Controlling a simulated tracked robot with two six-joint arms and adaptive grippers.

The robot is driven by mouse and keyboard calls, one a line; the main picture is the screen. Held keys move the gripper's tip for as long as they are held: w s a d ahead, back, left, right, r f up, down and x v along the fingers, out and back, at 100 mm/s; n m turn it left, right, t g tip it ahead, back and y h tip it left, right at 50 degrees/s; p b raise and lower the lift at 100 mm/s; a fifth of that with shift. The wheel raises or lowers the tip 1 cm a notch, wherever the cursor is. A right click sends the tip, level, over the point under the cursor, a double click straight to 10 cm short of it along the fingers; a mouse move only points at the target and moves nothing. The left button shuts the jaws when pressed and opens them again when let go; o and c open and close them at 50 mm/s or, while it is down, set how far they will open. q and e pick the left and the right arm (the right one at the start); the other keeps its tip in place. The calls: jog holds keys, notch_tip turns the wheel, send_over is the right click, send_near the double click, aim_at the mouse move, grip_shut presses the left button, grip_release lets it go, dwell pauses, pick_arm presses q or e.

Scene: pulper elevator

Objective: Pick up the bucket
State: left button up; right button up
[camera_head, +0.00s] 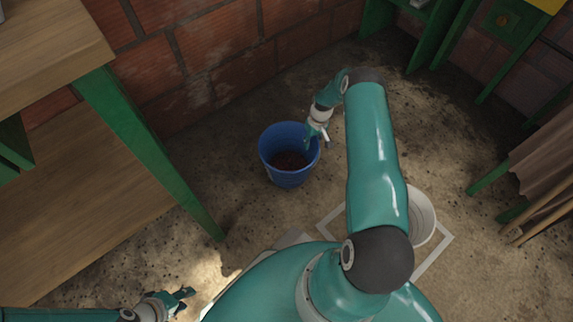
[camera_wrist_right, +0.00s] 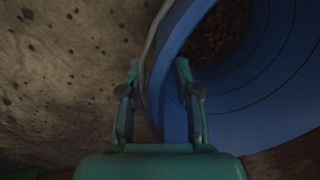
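The blue bucket (camera_head: 289,178) stands upright on the floor near the brick wall, with dark reddish contents at its bottom. My right gripper (camera_head: 318,138) reaches down to the bucket's right rim. In the right wrist view, the blue bucket (camera_wrist_right: 255,105) fills the right side. The right gripper's fingers (camera_wrist_right: 158,75) stand apart on either side of the bucket wall, one outside and one inside, and do not look closed on it. My left gripper (camera_head: 183,298) is open and empty at the lower left, away from the bucket.
A white bucket (camera_head: 421,216) stands inside a white square outline (camera_head: 436,256) on the floor, partly hidden by my right arm. A wooden table with a green leg (camera_head: 150,150) is at the left. Green frames (camera_head: 455,40) and brown sacking (camera_head: 545,165) are at the right.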

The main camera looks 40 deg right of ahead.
jog(key=shift+f, duration=0.2)
grip_shut()
jog(key=shift+r, duration=0.15)
dwell(0.4)
